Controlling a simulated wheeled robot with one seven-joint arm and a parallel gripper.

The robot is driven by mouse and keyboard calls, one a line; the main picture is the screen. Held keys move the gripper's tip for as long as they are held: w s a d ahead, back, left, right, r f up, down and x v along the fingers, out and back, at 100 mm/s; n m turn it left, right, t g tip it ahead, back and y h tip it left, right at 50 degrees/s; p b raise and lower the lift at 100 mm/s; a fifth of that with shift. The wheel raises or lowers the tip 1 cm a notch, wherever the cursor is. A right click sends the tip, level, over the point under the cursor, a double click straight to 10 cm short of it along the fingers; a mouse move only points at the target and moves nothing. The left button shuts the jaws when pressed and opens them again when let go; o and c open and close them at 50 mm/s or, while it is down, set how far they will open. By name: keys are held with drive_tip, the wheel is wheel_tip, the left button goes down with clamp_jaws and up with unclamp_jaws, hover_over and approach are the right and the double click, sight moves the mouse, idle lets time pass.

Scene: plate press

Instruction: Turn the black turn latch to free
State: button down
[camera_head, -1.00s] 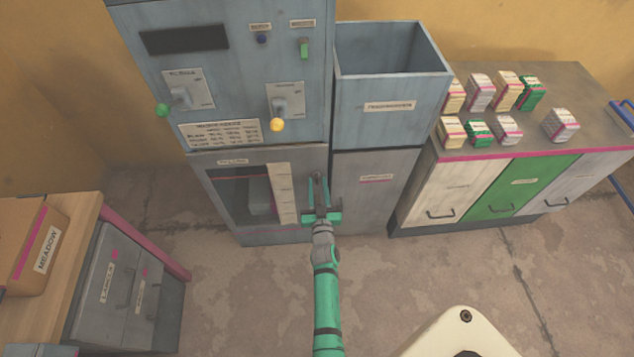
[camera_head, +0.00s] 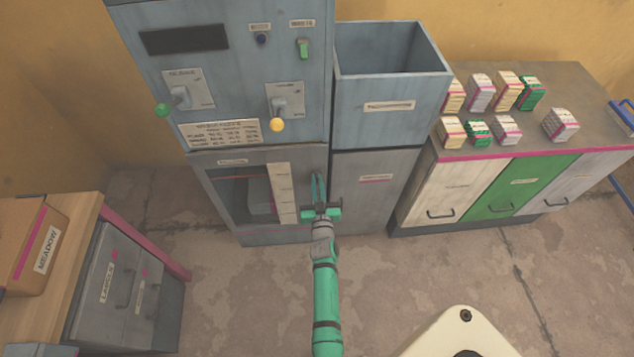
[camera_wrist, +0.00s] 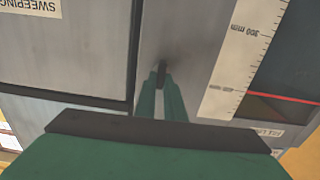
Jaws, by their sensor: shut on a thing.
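The black turn latch (camera_wrist: 162,70) is on the grey lower front of the press, a small dark bar seen between my fingertips in the wrist view. It stands nearly upright in that picture. My gripper (camera_wrist: 160,84) is shut on it, with one green finger on each side. In the head view my gripper (camera_head: 318,178) reaches the panel just right of the window and its scale strip. There the fingers mostly hide the latch, so its exact angle is unclear.
The press cabinet (camera_head: 235,100) has levers and a green-knobbed switch above. A scale strip (camera_head: 283,193) and dark window lie left of my gripper. An open blue-grey bin (camera_head: 390,95) stands to the right, beside a counter with several small boxes. Floor in front is clear.

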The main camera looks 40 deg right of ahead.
drive_tip(key=shift+w+a+f+n, duration=0.1)
drive_tip(key=shift+w+a+n, duration=0.05)
drive_tip(key=shift+n, duration=2.8)
drive_tip(key=shift+w+a+f+n, duration=0.15)
drive_tip(key=shift+a+n, duration=0.05)
drive_tip(key=shift+n, duration=2.7)
drive_tip(key=shift+w+a+f+n, duration=0.1)
drive_tip(key=shift+w+a+n, duration=0.05)
drive_tip(key=shift+n, duration=2.8)
drive_tip(key=c, duration=1.8)
unclamp_jaws()
drive_tip(key=shift+c, duration=0.2)
drive_tip(key=shift+f, duration=0.1)
drive_tip(key=shift+f, duration=0.1)
